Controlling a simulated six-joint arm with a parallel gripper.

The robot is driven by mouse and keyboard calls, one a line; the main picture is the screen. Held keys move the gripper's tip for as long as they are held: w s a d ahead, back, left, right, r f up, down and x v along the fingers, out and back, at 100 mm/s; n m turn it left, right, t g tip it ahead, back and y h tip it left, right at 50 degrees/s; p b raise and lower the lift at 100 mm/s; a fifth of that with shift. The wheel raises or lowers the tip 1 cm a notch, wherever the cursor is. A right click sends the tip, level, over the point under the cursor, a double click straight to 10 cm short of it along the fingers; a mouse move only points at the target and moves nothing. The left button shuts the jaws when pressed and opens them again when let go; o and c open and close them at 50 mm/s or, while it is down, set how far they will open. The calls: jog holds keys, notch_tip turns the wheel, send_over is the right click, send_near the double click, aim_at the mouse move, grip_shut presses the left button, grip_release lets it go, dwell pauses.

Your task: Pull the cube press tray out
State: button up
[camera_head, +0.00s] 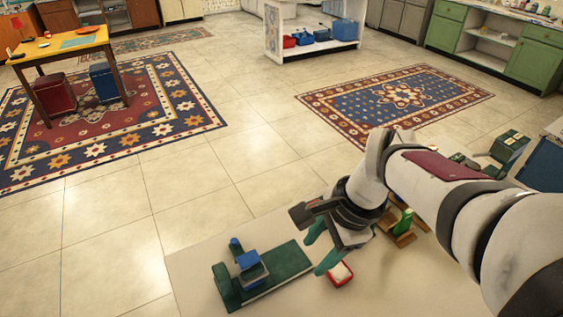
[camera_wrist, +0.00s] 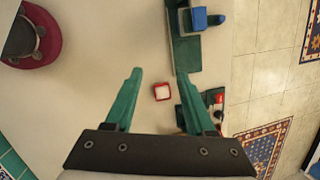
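The cube press (camera_head: 285,263) looks like a long dark green base with an upright end plate and a blue block (camera_head: 250,266) over its left part. It lies on the pale tabletop. In the wrist view the press (camera_wrist: 186,55) runs along the upper right, with its blue block (camera_wrist: 198,18). I cannot tell which part is the tray. My gripper (camera_head: 315,256) is open and empty, with teal fingers just right of the press's right end. In the wrist view my gripper (camera_wrist: 160,73) has its fingers wide apart, the right fingertip close to or overlapping the press's near end.
A small red box with a pale top (camera_head: 341,273) lies by my gripper, between the fingers in the wrist view (camera_wrist: 161,92). A brown stand with a green piece (camera_head: 404,222) is to the right. Bare tabletop (camera_head: 200,270) lies left of the press.

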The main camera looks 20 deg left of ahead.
jog(key=w+a+f+m, duration=0.2)
jog(key=w+a+m, duration=0.1)
jog(key=w+a, duration=0.35)
jog(key=m+y, duration=0.1)
jog(key=m, duration=0.2)
send_near(234, 240)
jog(key=x, duration=0.8)
jog(key=shift+f, duration=0.3)
grip_shut()
